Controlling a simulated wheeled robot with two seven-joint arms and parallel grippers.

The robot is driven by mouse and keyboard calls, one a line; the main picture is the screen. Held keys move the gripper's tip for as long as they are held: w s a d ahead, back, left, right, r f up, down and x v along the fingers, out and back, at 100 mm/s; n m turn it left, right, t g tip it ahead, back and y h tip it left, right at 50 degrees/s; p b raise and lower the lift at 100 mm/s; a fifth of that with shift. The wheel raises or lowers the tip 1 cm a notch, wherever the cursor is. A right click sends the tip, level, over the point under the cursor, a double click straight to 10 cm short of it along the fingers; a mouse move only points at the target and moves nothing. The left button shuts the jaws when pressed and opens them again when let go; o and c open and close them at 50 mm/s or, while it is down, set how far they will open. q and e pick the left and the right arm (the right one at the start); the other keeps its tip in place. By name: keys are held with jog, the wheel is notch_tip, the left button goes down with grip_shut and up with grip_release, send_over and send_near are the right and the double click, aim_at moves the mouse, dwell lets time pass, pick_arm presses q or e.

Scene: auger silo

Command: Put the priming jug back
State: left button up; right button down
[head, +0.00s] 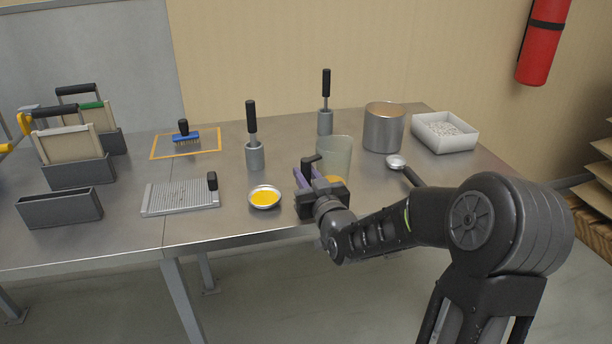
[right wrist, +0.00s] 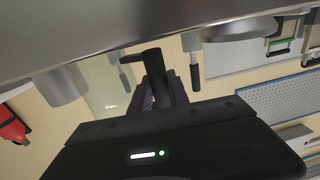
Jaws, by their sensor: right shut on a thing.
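The priming jug (head: 337,152) appears as a clear, slightly greenish vessel with a black handle near the front of the table. In the right wrist view, the fingers (right wrist: 160,95) hold the black handle (right wrist: 153,66), with the clear jug wall (right wrist: 103,84) to the left. The jug's lower part is hidden in the head view, so I cannot tell whether it touches the table. My left gripper does not show.
A dish of yellow material (head: 265,197) sits just left of the gripper. Black-handled tools (head: 254,155), a steel pot (head: 383,130), a white pellet tray (head: 445,134) and a scoop (head: 397,162) stand nearby. An orange-framed area with a blue brush (head: 185,137) lies left.

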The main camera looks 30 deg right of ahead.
jog(key=c, duration=1.7)
grip_release()
jog(key=shift+f, duration=0.15)
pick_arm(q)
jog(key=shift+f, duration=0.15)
pick_arm(e)
jog(key=o, duration=0.4)
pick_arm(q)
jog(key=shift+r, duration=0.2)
pick_arm(e)
jog(key=shift+o, duration=0.2)
jog(key=shift+r, duration=0.25)
